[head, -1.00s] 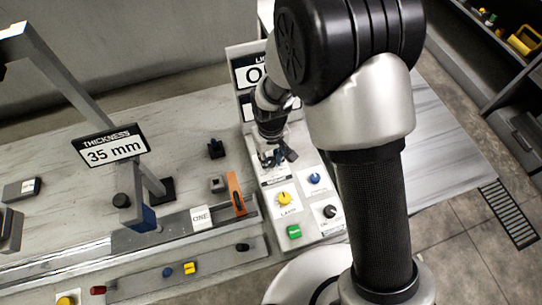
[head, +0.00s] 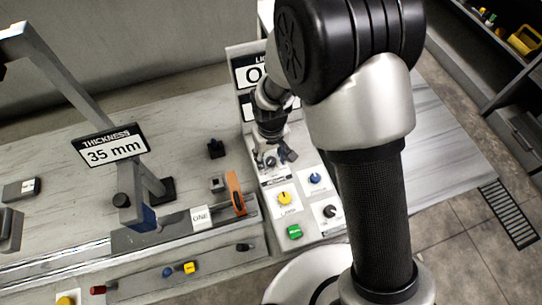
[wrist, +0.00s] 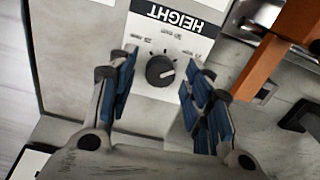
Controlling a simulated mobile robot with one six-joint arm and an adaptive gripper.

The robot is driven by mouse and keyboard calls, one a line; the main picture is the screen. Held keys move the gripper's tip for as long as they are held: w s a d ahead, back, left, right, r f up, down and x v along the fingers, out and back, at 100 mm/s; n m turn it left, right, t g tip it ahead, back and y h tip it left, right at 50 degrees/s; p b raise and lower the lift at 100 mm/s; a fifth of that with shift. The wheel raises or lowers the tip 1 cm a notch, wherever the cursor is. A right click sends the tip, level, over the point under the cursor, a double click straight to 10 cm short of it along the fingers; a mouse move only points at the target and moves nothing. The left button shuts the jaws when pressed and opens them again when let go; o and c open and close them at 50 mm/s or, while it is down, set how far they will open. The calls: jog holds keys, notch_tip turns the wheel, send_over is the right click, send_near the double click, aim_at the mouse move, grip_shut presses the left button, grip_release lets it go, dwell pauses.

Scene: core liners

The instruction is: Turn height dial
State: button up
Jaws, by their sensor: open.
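The height dial (wrist: 161,71) is a round black knob with a pale pointer line, on a white panel under an upside-down HEIGHT label (wrist: 172,14) in the wrist view. My gripper (wrist: 158,90) is open, with its blue-padded fingers on either side of the dial and gaps to it on both sides. I cannot tell how high the fingertips are above the panel. In the head view my gripper (head: 275,158) is over the top of the control panel, and the dial shows as a small dark knob (head: 270,161) by the fingers.
A yellow dial (head: 284,198), a blue dial (head: 315,178), a black dial (head: 330,211) and a green button (head: 294,232) are close by on the panel. An orange upright piece (head: 236,193) stands left. A THICKNESS display (head: 110,147) reads 35 mm.

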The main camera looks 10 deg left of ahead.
aim_at(273, 160)
notch_tip(273, 160, up, 12)
dwell(0.5)
dwell(0.4)
jog(key=s+d+r+m+t, duration=0.2)
jog(key=s+d+r+m, duration=0.2)
jog(key=d+r, duration=1)
jog(key=s+d+r+m+t, duration=0.2)
jog(key=s+d+r+m, duration=0.1)
jog(key=s+d, duration=0.7)
jog(key=shift+s+r+t, duration=0.3)
jog(key=shift+s+r, duration=0.05)
